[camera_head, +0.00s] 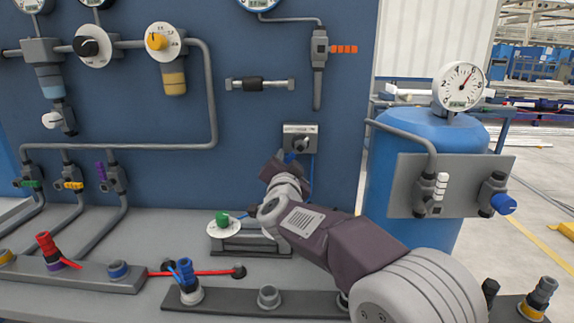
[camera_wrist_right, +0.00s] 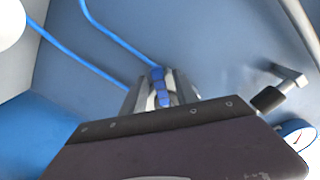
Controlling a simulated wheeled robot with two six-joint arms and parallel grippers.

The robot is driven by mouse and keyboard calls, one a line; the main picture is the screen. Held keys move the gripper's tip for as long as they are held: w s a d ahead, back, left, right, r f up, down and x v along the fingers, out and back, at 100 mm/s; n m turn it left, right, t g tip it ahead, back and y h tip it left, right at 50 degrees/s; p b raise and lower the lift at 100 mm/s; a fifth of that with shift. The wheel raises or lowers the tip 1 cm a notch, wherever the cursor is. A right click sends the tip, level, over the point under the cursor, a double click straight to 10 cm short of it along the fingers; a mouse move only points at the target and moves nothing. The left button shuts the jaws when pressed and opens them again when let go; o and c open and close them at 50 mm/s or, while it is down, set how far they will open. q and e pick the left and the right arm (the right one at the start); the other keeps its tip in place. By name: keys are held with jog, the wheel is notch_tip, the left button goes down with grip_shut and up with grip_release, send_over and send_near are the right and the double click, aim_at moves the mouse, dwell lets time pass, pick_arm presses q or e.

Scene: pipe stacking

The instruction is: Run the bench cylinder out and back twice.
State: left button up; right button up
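My right arm reaches from the lower right to the blue panel, and its gripper (camera_head: 285,160) is just below a small wall valve with a dark knob (camera_head: 301,142). In the right wrist view, grey metal parts and a blue piece (camera_wrist_right: 158,88) show beyond the dark gripper body. A grey cylinder-like unit (camera_head: 262,243) lies on the bench, partly behind my arm. A round plate with a green knob (camera_head: 222,219) is at its left. My left gripper is out of view.
A blue tank (camera_head: 395,178) with a gauge (camera_head: 459,86) stands right of the bench. A rod with a black middle (camera_head: 259,84) is on the panel. Upright fittings with red (camera_head: 47,243) and blue tops (camera_head: 186,271) stand along the bench front.

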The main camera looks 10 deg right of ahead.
jog(key=shift+w, duration=0.15)
grip_shut()
dwell(1.4)
